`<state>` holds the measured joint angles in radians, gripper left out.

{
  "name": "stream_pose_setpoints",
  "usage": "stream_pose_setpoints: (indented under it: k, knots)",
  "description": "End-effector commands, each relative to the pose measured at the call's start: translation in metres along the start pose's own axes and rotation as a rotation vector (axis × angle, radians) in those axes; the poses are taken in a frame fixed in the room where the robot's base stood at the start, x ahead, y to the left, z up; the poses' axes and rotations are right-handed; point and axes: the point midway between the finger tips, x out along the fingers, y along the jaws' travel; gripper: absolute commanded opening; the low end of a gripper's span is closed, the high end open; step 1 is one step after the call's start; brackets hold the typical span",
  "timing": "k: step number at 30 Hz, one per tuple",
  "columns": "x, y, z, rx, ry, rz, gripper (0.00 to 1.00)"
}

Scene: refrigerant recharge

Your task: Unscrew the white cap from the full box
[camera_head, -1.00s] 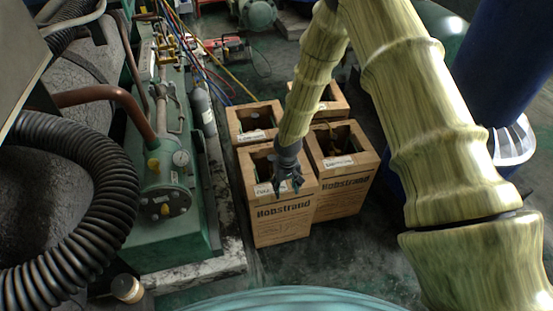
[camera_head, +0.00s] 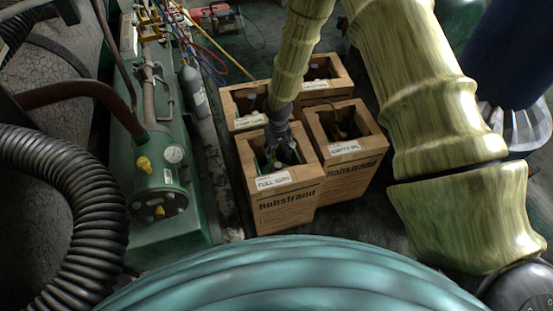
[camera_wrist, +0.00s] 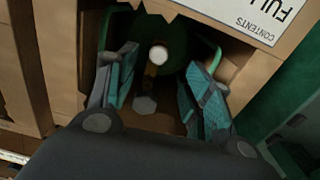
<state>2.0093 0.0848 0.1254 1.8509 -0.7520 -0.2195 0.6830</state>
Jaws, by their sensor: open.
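The full box (camera_head: 288,208) is the front cardboard carton with an open top and a "FULL" label (camera_head: 274,180). In the wrist view the label (camera_wrist: 262,14) is at top right. The white cap (camera_wrist: 158,54) is a small pale disc inside the box, above a brass-coloured fitting (camera_wrist: 151,72) on a dark green cylinder. My gripper (camera_head: 283,158) is over the box's opening, pointing down. In the wrist view my gripper (camera_wrist: 162,88) is open, with one finger on each side of the cap and apart from it. In the head view the gripper hides most of the box's contents.
An open box labelled "EMPTY" (camera_head: 345,182) stands right of the full box, and other open boxes (camera_head: 242,118) stand behind. Green machinery with a gauge (camera_head: 174,154) is on the left, with a ribbed black hose (camera_head: 78,220). A blue drum (camera_head: 515,50) is at right.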

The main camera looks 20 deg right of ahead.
Motion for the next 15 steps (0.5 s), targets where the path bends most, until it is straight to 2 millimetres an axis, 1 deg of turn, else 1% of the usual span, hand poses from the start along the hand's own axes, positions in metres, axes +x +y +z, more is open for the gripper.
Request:
stream_pose_setpoints:
  k: [1, 3, 15]
  knots:
    - [0.011, 0.001, 0.001, 0.002, -0.001, 0.0, 0.51]
    - [0.02, 0.002, 0.001, 0.004, -0.001, 0.0, 0.51]
    - [0.061, 0.0, 0.0, 0.001, -0.001, 0.0, 0.51]
